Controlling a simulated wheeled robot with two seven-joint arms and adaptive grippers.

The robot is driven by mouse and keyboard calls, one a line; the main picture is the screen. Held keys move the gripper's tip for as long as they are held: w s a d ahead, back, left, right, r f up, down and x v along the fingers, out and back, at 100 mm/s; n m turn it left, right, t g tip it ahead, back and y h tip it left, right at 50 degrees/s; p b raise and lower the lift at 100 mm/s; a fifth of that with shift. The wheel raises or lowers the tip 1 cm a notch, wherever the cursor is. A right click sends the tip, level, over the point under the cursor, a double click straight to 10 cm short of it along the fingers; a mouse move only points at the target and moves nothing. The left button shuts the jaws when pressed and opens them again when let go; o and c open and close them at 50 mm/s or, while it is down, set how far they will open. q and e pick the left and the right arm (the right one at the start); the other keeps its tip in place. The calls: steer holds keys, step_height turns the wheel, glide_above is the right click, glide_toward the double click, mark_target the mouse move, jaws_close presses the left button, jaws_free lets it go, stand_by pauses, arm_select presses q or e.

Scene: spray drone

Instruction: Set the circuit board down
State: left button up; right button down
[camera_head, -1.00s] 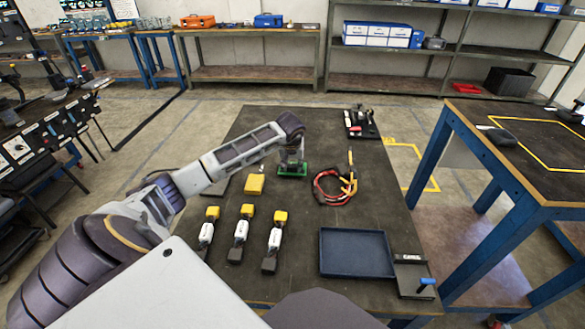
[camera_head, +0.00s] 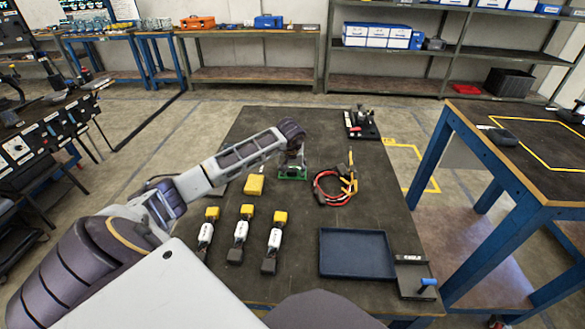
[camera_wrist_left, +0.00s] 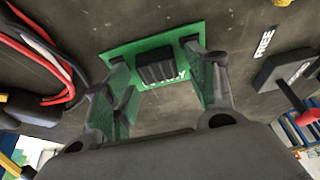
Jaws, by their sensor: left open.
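The green circuit board (camera_head: 292,174) lies on the dark table, right of the yellow block. It also shows in the left wrist view (camera_wrist_left: 152,45) with a black block-shaped part on it. My left gripper (camera_head: 292,165) is over the board. In the wrist view its green-padded fingers (camera_wrist_left: 160,85) are spread apart, one on each side of the black part, with gaps visible. The gripper hides part of the board in the head view. My right gripper does not show.
A red and black cable coil (camera_head: 333,190) lies close right of the board. A yellow block (camera_head: 254,184) lies to its left.

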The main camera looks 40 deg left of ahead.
arm_select(q)
steer(key=shift+r, duration=0.45)
steer(key=p+v, duration=0.2)
steer(key=v, duration=0.9)
steer(key=shift+r+p, duration=0.2)
steer(key=shift+p, duration=0.1)
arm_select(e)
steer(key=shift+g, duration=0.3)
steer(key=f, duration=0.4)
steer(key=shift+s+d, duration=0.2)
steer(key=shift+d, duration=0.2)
arm_select(q)
steer(key=shift+s+d, duration=0.1)
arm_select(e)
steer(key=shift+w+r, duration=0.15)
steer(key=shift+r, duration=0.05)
